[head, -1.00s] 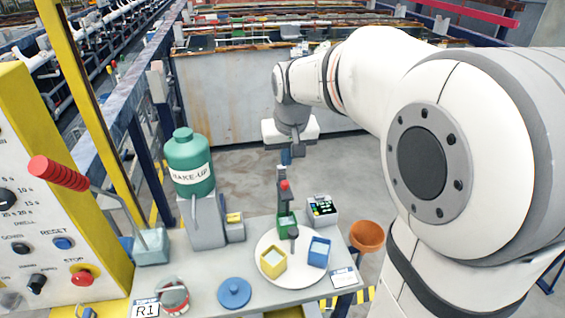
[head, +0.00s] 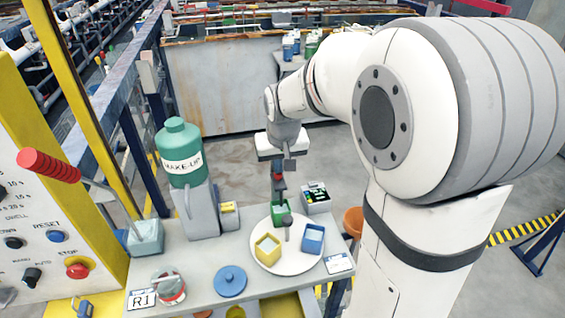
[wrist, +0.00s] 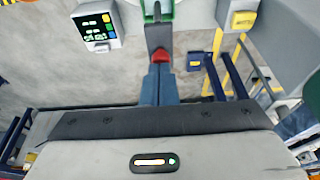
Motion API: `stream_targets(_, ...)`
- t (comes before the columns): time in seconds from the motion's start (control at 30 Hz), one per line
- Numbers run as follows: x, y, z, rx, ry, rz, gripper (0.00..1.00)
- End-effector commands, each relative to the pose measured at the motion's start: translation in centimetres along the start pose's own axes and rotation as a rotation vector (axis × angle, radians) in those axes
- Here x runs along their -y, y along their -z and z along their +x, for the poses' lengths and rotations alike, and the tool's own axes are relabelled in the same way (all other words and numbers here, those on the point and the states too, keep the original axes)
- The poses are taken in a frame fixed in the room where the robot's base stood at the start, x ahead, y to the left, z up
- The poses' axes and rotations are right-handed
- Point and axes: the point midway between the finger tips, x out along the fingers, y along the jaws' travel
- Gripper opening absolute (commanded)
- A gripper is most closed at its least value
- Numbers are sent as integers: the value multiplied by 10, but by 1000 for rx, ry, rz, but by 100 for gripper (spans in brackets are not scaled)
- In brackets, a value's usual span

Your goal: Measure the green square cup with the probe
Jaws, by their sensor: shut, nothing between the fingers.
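The green square cup (head: 279,209) stands at the back of the round white plate (head: 270,262), partly covered by a dark grey upright piece with a red part (head: 279,181), perhaps the probe. My gripper (head: 278,168) is above this piece, pointing down. In the wrist view, the blue fingers of my gripper (wrist: 160,68) are together and end right by the red part (wrist: 161,56); I cannot tell whether they touch it. A bit of the green cup (wrist: 166,10) shows at the top edge there. A grey round-headed piece (head: 287,221) is in front of the cup.
A yellow cup (head: 267,248) and a blue cup (head: 312,238) stand on the plate. A meter box (head: 316,197) is behind right. A green make-up bottle (head: 183,155), yellow-topped box (head: 229,215) and blue round lid (head: 230,281) are left. An orange bowl (head: 353,221) is right.

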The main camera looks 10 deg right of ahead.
Motion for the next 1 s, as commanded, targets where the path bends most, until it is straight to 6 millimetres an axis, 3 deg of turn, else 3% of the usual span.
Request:
stream_targets(0.2, 0, -12, 39, 4, 0, -1, 0)
stream_targets(0.37, 0, -17, 54, 3, 0, -1, 0)
stream_targets(0.77, 1, -19, 55, 12, 0, -2, 0)
stream_targets(0.87, 1, -18, 49, 13, 0, -2, 0)
stream_targets(1.0, 1, -10, 26, 4, 0, -1, 0)
